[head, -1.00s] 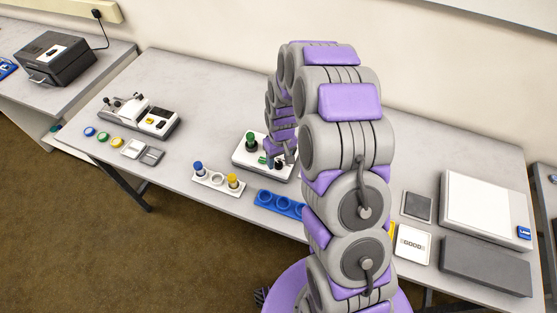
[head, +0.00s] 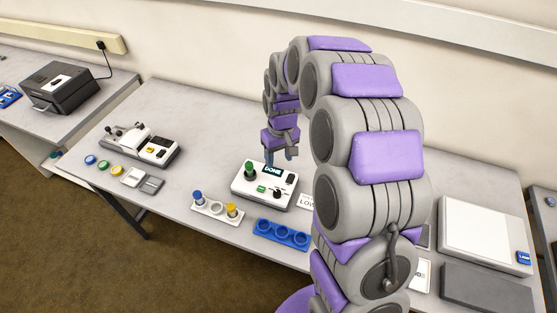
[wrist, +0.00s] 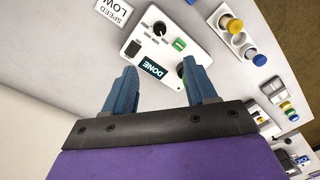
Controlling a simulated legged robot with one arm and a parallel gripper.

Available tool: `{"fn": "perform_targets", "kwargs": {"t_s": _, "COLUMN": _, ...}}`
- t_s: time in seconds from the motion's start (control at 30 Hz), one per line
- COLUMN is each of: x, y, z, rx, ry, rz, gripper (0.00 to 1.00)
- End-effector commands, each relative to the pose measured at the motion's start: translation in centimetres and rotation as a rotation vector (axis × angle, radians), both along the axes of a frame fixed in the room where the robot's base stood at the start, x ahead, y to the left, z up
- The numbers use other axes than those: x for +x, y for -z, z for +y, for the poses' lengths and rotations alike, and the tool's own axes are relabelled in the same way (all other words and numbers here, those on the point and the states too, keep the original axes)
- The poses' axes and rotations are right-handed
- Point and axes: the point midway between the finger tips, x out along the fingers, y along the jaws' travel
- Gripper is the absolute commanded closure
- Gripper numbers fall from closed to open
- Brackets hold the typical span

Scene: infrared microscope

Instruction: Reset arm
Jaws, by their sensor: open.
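My gripper (head: 282,152) hangs from my purple and grey arm above the back of a white device. In the wrist view its two blue fingers (wrist: 160,88) are spread apart with nothing between them. The white device (head: 262,200) has a green knob or cap, a dark dial and a small screen reading "DONE" (head: 273,170). The same device (wrist: 190,38) lies beyond the fingertips in the wrist view. My arm hides part of the table to the right of the device.
In front of the device are a white rack (head: 217,209) with blue and yellow caps and an empty-looking blue rack (head: 283,234). A white instrument (head: 140,144) stands left. A large white panel (head: 485,232) and grey slab (head: 485,284) lie right. A black box (head: 58,87) sits on the side table.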

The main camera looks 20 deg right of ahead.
Motion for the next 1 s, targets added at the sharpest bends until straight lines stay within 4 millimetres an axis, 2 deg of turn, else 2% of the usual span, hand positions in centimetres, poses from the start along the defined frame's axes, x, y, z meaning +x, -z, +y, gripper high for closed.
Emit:
{"fn": "perform_targets", "kwargs": {"t_s": 0.3, "x": -0.2, "y": -0.1, "z": 0.0, "rx": 0.0, "ry": 0.0, "rz": 0.001, "gripper": 0.44}}
{"fn": "perform_targets", "kwargs": {"t_s": 0.47, "x": -2.5, "y": -1.8, "z": 0.4, "rx": 0.0, "ry": 0.007, "rz": 0.007, "gripper": 0.44}}
{"fn": "perform_targets", "kwargs": {"t_s": 0.7, "x": -9.7, "y": -5.5, "z": 1.1, "rx": -0.007, "ry": 0.04, "rz": 0.038, "gripper": 0.44}}
{"fn": "perform_targets", "kwargs": {"t_s": 1.0, "x": -19.7, "y": -8.2, "z": 1.2, "rx": -0.03, "ry": 0.101, "rz": 0.083, "gripper": 0.44}}
